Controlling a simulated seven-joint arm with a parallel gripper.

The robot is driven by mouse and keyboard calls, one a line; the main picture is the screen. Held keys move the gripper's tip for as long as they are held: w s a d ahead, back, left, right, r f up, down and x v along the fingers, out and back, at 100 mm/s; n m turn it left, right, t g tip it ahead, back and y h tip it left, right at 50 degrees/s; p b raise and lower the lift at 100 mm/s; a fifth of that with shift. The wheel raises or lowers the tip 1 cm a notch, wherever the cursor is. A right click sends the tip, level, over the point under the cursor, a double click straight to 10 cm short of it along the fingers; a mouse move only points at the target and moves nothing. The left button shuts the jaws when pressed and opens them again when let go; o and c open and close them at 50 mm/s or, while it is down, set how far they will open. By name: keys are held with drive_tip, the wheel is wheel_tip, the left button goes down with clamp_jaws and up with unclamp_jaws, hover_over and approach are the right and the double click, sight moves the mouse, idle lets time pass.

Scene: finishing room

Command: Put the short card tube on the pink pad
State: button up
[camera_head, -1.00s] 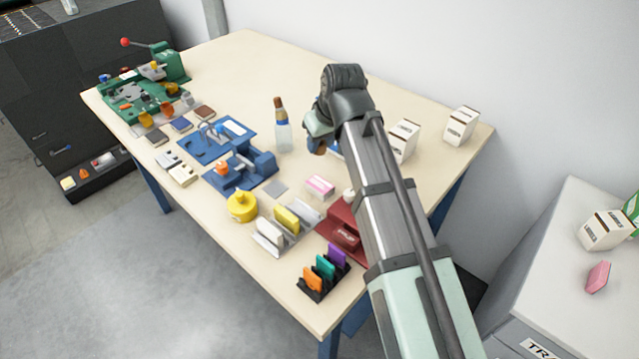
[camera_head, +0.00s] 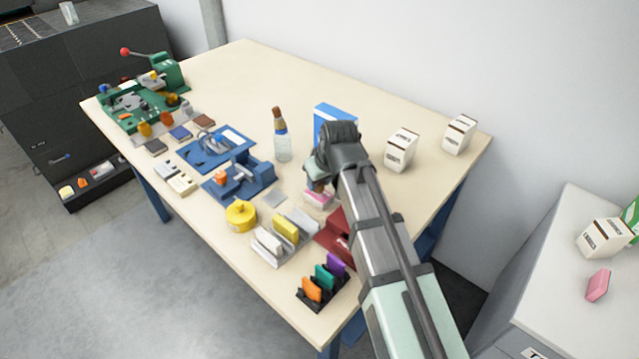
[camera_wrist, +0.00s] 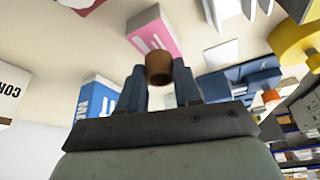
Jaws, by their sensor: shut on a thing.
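My gripper (camera_head: 316,180) is shut on the short card tube (camera_wrist: 158,68), a small brown cylinder between the fingertips in the wrist view. In the head view my arm mostly hides the tube. The pink pad (camera_head: 319,200), a flat pink-and-white block, lies on the table just below my gripper in the head view, partly covered by it. In the wrist view the pink pad (camera_wrist: 153,36) shows just beyond the tube. The tube overlaps its edge in that picture; I cannot tell whether they touch.
A blue box (camera_head: 333,121) stands behind my gripper, and a bottle (camera_head: 282,142) to its left. White cartons (camera_head: 402,149) stand right.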

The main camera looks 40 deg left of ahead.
drive_tip(key=shift+f, duration=0.65)
drive_tip(key=shift+f, duration=0.1)
drive_tip(key=o, duration=1)
drive_tip(key=v, duration=1.2)
